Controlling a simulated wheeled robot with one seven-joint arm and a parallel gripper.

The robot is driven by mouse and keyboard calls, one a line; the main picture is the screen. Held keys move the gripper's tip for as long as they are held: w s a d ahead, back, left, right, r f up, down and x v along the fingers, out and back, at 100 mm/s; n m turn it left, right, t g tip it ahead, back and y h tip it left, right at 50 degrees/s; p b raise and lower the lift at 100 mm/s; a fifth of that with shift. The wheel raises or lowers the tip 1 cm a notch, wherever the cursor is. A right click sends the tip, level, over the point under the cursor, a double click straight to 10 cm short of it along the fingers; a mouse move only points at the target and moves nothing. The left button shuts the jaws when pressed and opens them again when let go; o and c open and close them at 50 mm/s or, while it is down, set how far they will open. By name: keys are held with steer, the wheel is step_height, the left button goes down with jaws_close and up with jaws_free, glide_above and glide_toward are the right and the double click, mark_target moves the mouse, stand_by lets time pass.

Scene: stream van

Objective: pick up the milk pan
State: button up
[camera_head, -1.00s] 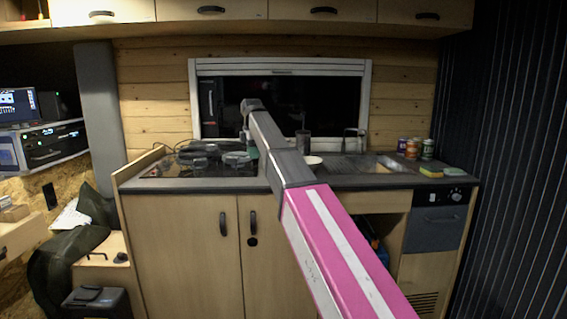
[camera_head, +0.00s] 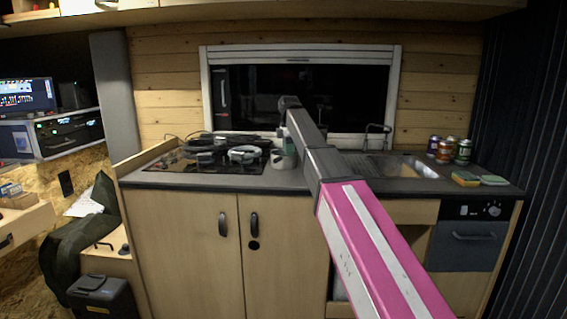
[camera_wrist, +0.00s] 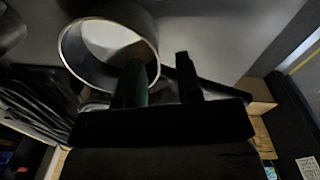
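The milk pan (camera_wrist: 75,55) shows in the wrist view as a round metal vessel with a bright rim, close above my gripper in the picture. A dark straight handle (camera_wrist: 222,92) runs from it toward the lower right. My gripper (camera_wrist: 160,75) is open, with its two dark fingers apart. The left finger overlaps the pan's edge in the picture and the right one crosses the handle; I cannot tell whether they touch. In the head view my gripper (camera_head: 287,125) is over the counter, small and dark.
The counter (camera_head: 200,183) holds a hob with dark pans (camera_head: 205,150) at left and a pale cup-like vessel (camera_head: 284,160) beside my arm. A sink (camera_head: 415,167), several cans (camera_head: 445,150) and a sponge (camera_head: 465,178) are at right. A window frame (camera_head: 394,90) stands behind.

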mark_target(287, 169)
steer(key=shift+w+a+f, duration=0.1)
steer(key=shift+w+f, duration=0.05)
steer(key=shift+f, duration=0.9)
steer(key=shift+w+a+f, duration=0.1)
steer(key=shift+f, duration=0.9)
steer(key=shift+w+a+f, duration=0.1)
steer(key=shift+w+f, duration=0.05)
steer(key=shift+f, duration=0.9)
jaws_close()
